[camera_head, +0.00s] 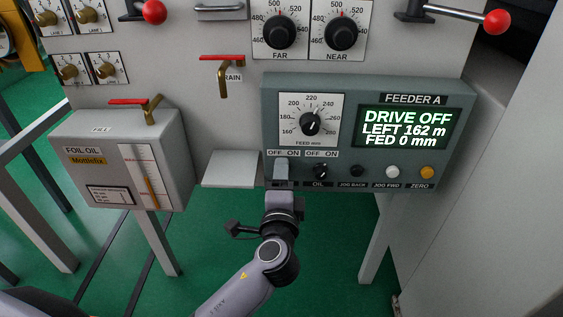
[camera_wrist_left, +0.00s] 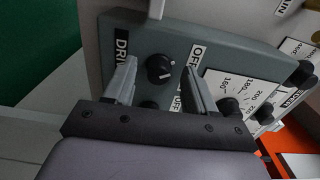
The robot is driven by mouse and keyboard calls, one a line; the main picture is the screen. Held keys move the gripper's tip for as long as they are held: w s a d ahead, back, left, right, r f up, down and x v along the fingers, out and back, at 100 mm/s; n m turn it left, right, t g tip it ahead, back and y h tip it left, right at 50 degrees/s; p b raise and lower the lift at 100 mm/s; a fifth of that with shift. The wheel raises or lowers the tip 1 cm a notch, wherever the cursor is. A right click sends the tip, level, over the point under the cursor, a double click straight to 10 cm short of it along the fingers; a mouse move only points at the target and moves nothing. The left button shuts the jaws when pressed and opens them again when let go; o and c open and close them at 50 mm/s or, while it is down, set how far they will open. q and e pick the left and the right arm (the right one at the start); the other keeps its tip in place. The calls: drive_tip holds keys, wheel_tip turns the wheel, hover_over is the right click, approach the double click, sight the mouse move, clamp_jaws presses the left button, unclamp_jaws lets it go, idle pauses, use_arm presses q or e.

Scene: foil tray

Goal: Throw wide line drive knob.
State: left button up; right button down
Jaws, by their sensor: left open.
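The black drive knob (camera_wrist_left: 160,69) shows in the left wrist view on the grey-green panel, beside a partly hidden label reading "DRIV". A white mark is on its face. In the head view my gripper hides this knob. My left gripper (camera_head: 282,172) is at the panel's lower left; in the wrist view its open fingers (camera_wrist_left: 159,80) stand on either side of the knob. I cannot tell whether they touch it. The panel's display (camera_head: 405,129) reads "DRIVE OFF, LEFT 162 m, FED 0 mm". My right gripper is not in view.
The oil knob (camera_head: 320,171) is just right of my gripper, followed by the jog back (camera_head: 357,172), jog fwd (camera_head: 393,172) and zero (camera_head: 427,173) buttons. The feed dial (camera_head: 310,124) is above. A foil oil box (camera_head: 120,165) and a small shelf (camera_head: 231,168) are left.

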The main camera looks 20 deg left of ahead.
sight(282, 103)
use_arm(q)
wheel_tip(282, 103, up, 5)
drive_tip(key=shift+w+f+p, duration=0.1)
drive_tip(key=shift+p, duration=1)
drive_tip(key=o, duration=0.4)
wheel_tip(282, 103, up, 4)
drive_tip(key=shift+w+r+p, duration=0.15)
drive_tip(key=shift+p, duration=0.7)
drive_tip(key=shift+c, duration=0.2)
drive_tip(key=r+p, duration=0.1)
drive_tip(key=r, duration=0.2)
drive_tip(key=r+p, duration=0.1)
drive_tip(key=r, duration=0.2)
drive_tip(key=shift+s+r, duration=0.2)
drive_tip(key=shift+r, duration=0.05)
wheel_tip(282, 103, up, 4)
drive_tip(key=shift+s+d+r+p, duration=0.1)
drive_tip(key=shift+s+d+p, duration=0.05)
drive_tip(key=shift+p, duration=0.75)
drive_tip(key=c, duration=0.4)
drive_tip(key=shift+o, duration=0.2)
drive_tip(key=shift+r, duration=0.15)
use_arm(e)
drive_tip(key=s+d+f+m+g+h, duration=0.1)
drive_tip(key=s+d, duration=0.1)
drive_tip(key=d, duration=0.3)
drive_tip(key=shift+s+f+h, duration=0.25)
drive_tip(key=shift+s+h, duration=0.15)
